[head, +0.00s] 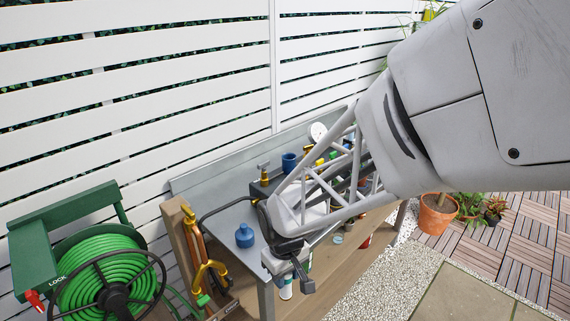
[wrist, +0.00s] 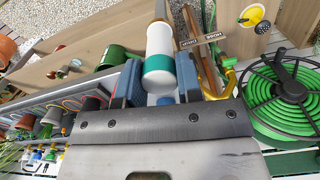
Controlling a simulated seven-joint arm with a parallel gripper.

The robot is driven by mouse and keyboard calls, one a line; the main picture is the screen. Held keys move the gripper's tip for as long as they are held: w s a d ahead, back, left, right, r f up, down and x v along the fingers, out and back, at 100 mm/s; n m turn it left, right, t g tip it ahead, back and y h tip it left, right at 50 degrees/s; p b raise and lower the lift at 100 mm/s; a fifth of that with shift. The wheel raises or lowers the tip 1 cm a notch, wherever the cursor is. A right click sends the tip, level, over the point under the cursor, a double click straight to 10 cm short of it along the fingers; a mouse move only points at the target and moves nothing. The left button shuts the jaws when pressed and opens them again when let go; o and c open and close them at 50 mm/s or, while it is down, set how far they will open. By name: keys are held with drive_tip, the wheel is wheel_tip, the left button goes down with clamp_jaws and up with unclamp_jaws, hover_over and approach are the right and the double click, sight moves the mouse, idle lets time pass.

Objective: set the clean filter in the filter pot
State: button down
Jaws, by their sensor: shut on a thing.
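In the head view the gripper (head: 296,272) is at the bench's front edge, and part of the filter (head: 285,291) shows below the fingers. A blue open-looking pot (head: 289,163) stands toward the back of the bench, partly behind my arm. A blue knobbed piece (head: 245,235) stands on the bench to the gripper's left. I cannot tell for sure which is the filter pot. The filter is apart from both.
The grey bench (head: 222,212) has a raised back edge. A brass tap fitting (head: 263,174) and a black hose are near the blue pot. A green hose reel (head: 100,275) stands at left. My arm hides much of the bench's right side.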

drive_tip(key=w+d+r+m, duration=0.2)
drive_tip(key=w+d+r, duration=0.2)
drive_tip(key=w, duration=1)
drive_tip(key=w+d+r+m, duration=0.2)
drive_tip(key=w+d+r, duration=0.3)
drive_tip(key=w, duration=0.8)
drive_tip(key=w+d+r+m, duration=0.2)
drive_tip(key=w+d+r, duration=0.2)
drive_tip(key=w, duration=1)
drive_tip(key=w+a+r+n, duration=0.3)
drive_tip(key=w+a+n, duration=0.3)
drive_tip(key=a, duration=0.5)
drive_tip(key=w, duration=0.2)
drive_tip(key=shift+w+a+r, duration=0.15)
drive_tip(key=shift+w+a, duration=0.15)
drive_tip(key=shift+f, duration=2.5)
drive_tip(key=shift+f, duration=2.55)
